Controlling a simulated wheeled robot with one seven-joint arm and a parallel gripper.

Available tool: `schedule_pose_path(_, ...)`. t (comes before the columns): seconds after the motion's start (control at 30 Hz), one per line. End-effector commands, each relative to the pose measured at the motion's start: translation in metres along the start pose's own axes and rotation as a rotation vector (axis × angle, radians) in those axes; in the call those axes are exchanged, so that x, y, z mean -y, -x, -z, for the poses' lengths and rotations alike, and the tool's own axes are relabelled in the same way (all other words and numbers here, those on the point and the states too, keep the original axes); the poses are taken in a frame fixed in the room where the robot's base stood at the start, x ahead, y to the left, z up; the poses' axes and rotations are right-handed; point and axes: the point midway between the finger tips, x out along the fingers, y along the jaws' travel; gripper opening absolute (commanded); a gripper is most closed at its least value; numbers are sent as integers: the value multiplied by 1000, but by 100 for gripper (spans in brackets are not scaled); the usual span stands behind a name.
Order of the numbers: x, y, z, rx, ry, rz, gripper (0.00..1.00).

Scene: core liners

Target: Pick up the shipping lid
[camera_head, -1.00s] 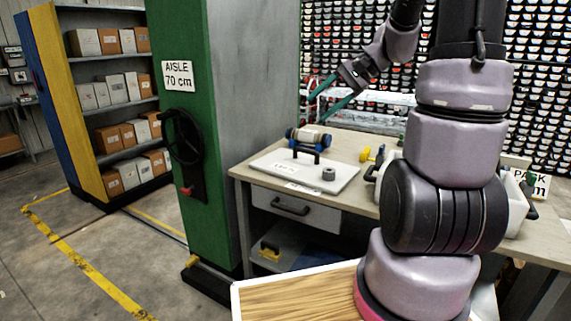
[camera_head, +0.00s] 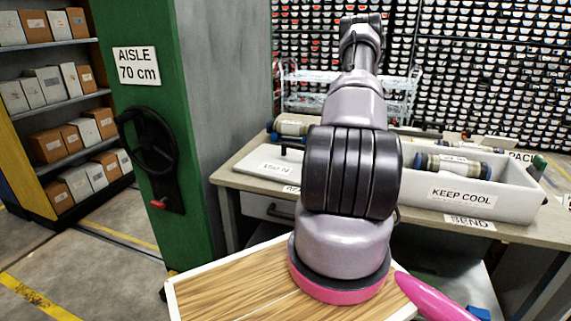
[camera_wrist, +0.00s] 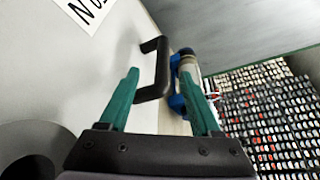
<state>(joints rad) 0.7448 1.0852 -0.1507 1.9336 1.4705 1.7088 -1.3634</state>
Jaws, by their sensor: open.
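The shipping lid is a flat white board with a printed label and black handle. In the head view the lid (camera_head: 258,165) lies on the workbench left of my arm, partly hidden by it. In the wrist view the lid (camera_wrist: 70,75) fills the left side, with its black handle (camera_wrist: 161,70) standing up. My gripper (camera_wrist: 159,85) is open. Its two green fingers appear on either side of the handle; I cannot tell how far above it they are. No contact is visible. My arm hides the gripper in the head view.
A liner with blue ends (camera_head: 292,127) lies behind the lid, also in the wrist view (camera_wrist: 187,80). A white KEEP COOL bin (camera_head: 420,190) holding another liner (camera_head: 452,164) stands to the right. A green cabinet (camera_head: 150,230) stands left.

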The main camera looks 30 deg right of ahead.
Motion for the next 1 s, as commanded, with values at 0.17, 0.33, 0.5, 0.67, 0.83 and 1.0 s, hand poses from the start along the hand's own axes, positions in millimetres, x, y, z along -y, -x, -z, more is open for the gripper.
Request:
schedule_pose_path(0.17,-2,-15,3,-5,0,4,64)
schedule_pose_path(0.33,1,-35,4,-3,1,3,64)
schedule_pose_path(0.5,4,-61,7,-2,1,2,64)
schedule_pose_path(0.67,5,-73,7,-4,0,4,64)
schedule_pose_path(0.83,5,-74,7,-4,-1,4,64)
schedule_pose_path(1.0,5,-74,7,-4,-1,3,19)
